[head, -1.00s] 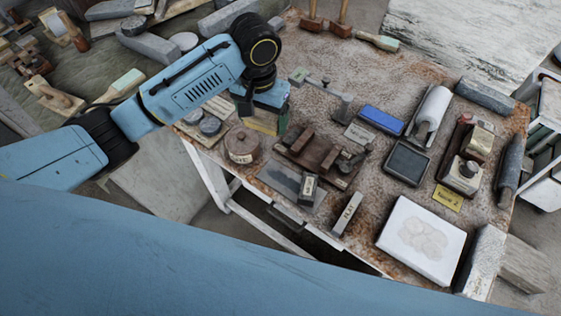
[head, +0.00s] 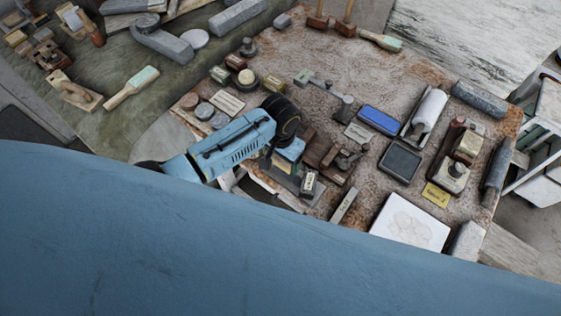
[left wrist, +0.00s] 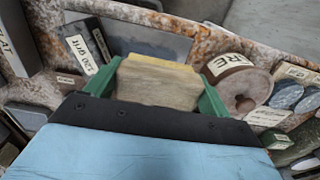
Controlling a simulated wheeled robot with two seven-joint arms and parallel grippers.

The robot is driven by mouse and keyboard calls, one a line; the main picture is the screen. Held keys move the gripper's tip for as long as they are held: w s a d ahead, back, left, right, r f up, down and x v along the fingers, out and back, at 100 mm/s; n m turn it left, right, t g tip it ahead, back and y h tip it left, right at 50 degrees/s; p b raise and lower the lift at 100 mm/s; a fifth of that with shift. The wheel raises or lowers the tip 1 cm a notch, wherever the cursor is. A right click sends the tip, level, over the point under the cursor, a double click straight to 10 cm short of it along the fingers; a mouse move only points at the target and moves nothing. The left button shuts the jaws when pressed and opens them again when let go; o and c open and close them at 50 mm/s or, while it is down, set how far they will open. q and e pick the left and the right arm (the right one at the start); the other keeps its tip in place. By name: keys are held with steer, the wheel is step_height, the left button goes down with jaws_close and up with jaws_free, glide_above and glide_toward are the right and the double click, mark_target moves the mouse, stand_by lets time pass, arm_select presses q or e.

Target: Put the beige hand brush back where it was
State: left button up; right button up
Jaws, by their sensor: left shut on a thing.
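My left gripper (left wrist: 159,76), with green fingers, is shut on the beige hand brush (left wrist: 158,86), a block with a streaked tan face and a yellowish edge. In the head view this gripper (head: 284,162) is low over the near edge of the rusty table (head: 335,85), and the arm mostly hides the brush. In the left wrist view, a dark grey slab (left wrist: 150,42) lies beyond the brush, and I cannot tell how far below it is. My right gripper is not in view.
A block labelled 120 GRIT (left wrist: 88,44) stands left of the brush and a reddish round piece (left wrist: 236,82) right of it. A blue block (head: 380,120), dark stone (head: 400,162) and white slab (head: 409,222) lie farther right. Bare tabletop shows toward the back.

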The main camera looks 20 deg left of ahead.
mark_target(280, 163)
arm_select(q)
steer(key=shift+f, duration=1.65)
steer(key=shift+f, duration=0.1)
steer(key=o, duration=0.6)
step_height(280, 163, up, 12)
steer(key=shift+r+p, duration=0.15)
steer(key=shift+p, duration=0.35)
steer(key=shift+s, duration=0.1)
